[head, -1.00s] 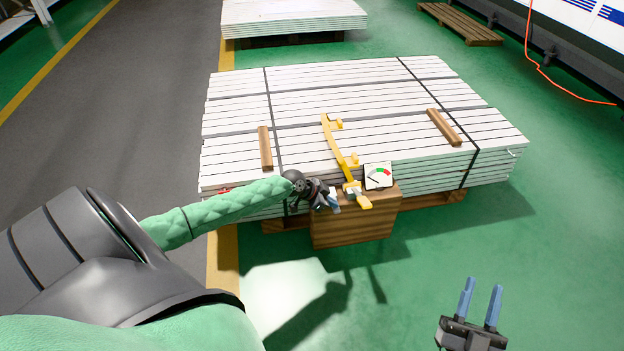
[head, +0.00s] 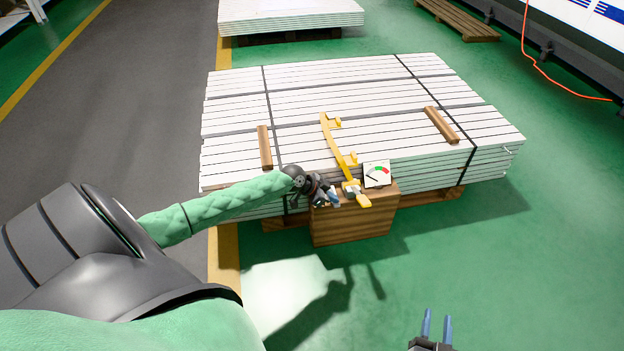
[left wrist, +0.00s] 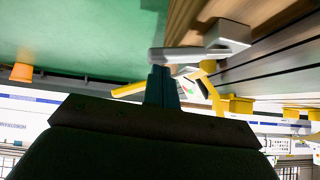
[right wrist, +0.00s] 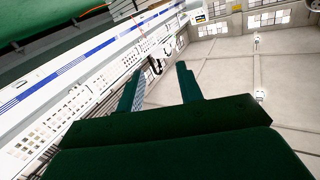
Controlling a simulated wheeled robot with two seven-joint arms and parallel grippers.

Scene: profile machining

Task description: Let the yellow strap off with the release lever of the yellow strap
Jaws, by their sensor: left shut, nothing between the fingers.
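The yellow strap (head: 335,139) runs over the front of the white profile stack (head: 300,105) down to a yellow buckle (head: 357,195) above a wooden block (head: 352,222). A grey bar with a block-like end (left wrist: 205,47), possibly the release lever, shows in the left wrist view, close to my fingertips; I cannot tell whether they touch. Yellow strap parts (left wrist: 215,95) show behind. My left gripper (head: 335,199) is shut and empty, just left of the buckle; its fingers also show in the left wrist view (left wrist: 160,72). My right gripper (head: 437,318) is open and empty, away from the stack.
A dial gauge (head: 377,174) stands right of the buckle. Two wooden battens (head: 265,147) (head: 441,124) lie on the stack, and dark straps (head: 269,108) cross it. The green floor (head: 520,270) in front and to the right is clear.

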